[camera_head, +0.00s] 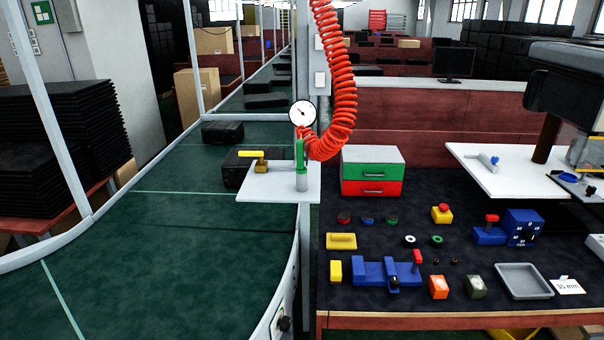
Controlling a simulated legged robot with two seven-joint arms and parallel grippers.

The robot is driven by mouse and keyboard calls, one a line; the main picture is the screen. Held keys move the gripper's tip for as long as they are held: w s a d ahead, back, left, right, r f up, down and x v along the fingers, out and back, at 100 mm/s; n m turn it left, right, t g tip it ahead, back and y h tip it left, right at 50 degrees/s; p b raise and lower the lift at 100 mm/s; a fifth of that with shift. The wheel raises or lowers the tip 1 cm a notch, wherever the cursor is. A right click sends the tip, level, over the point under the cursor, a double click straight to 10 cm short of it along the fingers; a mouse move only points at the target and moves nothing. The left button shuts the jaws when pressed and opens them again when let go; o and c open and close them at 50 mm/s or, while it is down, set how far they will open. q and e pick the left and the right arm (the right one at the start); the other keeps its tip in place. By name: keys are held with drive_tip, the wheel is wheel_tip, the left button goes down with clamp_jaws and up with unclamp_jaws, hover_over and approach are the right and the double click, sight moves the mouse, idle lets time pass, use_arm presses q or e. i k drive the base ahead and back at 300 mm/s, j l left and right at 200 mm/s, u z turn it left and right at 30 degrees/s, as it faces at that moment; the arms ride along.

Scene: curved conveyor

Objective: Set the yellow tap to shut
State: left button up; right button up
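The yellow tap (252,155) sits over a white plate (280,190) between the conveyor and the workbench. Its yellow lever lies level and points left from the top of a brass-coloured valve body. Right of it stands a green and grey fitting (300,160), with a round white gauge (302,113) above and a red coiled hose (345,90) rising from it. The valve's exact flow direction is too small to tell. Neither of my grippers is in view.
The green curved conveyor (150,235) carries black cases (222,132) behind the tap. The dark workbench at right holds a green and red drawer box (372,171), coloured blocks, a blue fixture (375,272) and a grey tray (523,281). Space in front of the plate looks clear.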

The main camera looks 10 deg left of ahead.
sight(259, 154)
drive_tip(key=i+u, duration=0.35)
drive_tip(key=i, duration=0.15)
drive_tip(key=i+u, duration=0.4)
drive_tip(key=i+l+z, duration=0.2)
drive_tip(key=z, duration=0.25)
